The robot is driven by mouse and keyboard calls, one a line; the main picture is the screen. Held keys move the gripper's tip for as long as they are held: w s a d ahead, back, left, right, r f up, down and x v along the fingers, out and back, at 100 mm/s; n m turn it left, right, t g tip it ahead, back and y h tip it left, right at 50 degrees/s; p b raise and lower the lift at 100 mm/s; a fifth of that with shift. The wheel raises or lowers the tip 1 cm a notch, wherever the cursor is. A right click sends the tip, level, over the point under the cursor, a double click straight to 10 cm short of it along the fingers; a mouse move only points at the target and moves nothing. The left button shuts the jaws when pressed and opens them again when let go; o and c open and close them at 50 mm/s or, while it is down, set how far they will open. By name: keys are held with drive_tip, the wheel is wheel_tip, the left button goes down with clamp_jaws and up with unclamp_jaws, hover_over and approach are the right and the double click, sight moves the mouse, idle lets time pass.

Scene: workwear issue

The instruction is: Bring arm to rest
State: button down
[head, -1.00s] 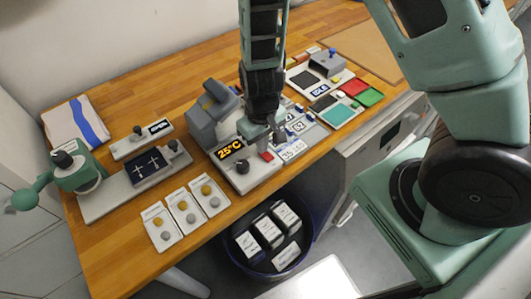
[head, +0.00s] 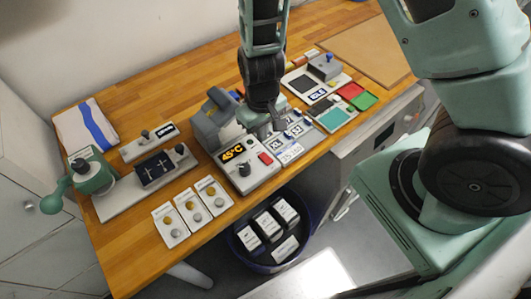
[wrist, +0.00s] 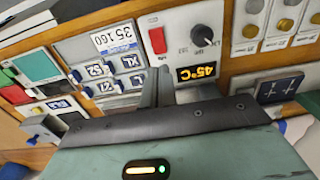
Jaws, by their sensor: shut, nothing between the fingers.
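My gripper (head: 268,132) is shut and empty. In the head view it hangs over the workbench (head: 196,82), close to the right side of the grey press (head: 212,118). In the wrist view its fingers (wrist: 158,84) are together, pointing towards the press's control panel (wrist: 182,40). The panel has a black knob (head: 244,169), a red switch (head: 265,158) and a display (head: 233,152) reading 45°C. I cannot tell the exact gap between the fingertips and the things below.
A tray with size tiles (head: 290,150) lies right of the press. Three button plates (head: 171,227) stand at the front edge. A green-handled device (head: 90,175) and folded striped cloth (head: 86,124) are at left. A dark bin (head: 238,256) stands below.

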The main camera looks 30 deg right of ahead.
idle(0.6)
drive_tip(key=s+a+r+n+y+b, duration=0.2)
drive_tip(key=s+a+r+b, duration=0.3)
drive_tip(key=s+a+b, duration=0.15)
drive_tip(key=s+r+n+h+b, duration=0.1)
drive_tip(key=s+r+n+b, duration=0.2)
drive_tip(key=s, duration=0.6)
drive_tip(key=shift+s+r+n+b, duration=0.3)
drive_tip(key=shift+r+b, duration=0.5)
drive_tip(key=shift+r, duration=0.15)
